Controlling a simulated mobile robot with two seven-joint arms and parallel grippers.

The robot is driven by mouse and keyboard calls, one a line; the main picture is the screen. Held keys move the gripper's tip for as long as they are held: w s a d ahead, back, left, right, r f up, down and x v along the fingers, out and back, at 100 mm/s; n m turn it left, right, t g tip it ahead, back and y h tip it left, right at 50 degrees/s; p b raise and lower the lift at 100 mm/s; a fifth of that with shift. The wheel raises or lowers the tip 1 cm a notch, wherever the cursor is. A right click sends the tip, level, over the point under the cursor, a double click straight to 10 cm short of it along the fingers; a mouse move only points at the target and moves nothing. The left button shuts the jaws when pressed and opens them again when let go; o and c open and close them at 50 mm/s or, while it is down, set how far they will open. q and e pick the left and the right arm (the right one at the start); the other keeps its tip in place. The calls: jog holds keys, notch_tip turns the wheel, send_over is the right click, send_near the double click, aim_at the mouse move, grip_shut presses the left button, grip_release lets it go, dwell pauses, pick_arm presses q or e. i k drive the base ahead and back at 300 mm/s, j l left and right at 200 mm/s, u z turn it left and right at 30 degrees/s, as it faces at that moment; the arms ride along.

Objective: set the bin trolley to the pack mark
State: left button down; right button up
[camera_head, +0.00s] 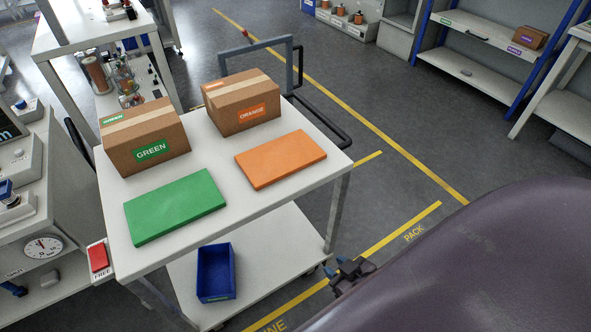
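What looks like the bin trolley is a white two-level cart (235,195) with a dark handle frame (289,62) at its far end. A blue bin (216,272) sits on its lower shelf. The word PACK (413,233) is on the floor beside a yellow line (385,237), right of the cart. My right gripper (349,272) is low near that line, right of the cart's lower shelf; a gap between its fingers cannot be made out. My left gripper is not in view.
The cart's top holds a GREEN box (142,139), an ORANGE box (242,104), a green mat (174,206) and an orange mat (280,159). A red FREE switch (98,258) is at its left. Benches stand close on the left. Floor beyond the right side is clear.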

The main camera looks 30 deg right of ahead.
aim_at(273, 243)
jog(key=l+u, duration=0.1)
jog(key=l, duration=0.6)
jog(key=l+u, duration=0.1)
jog(key=l, duration=0.55)
jog(key=k+l, duration=0.1)
jog(key=l, duration=0.55)
jog(key=k+l+u, duration=0.15)
jog(key=l, duration=0.55)
jog(key=l+u, duration=0.1)
jog(key=l, duration=0.55)
jog(key=l+u, duration=0.4)
jog(key=u, duration=0.2)
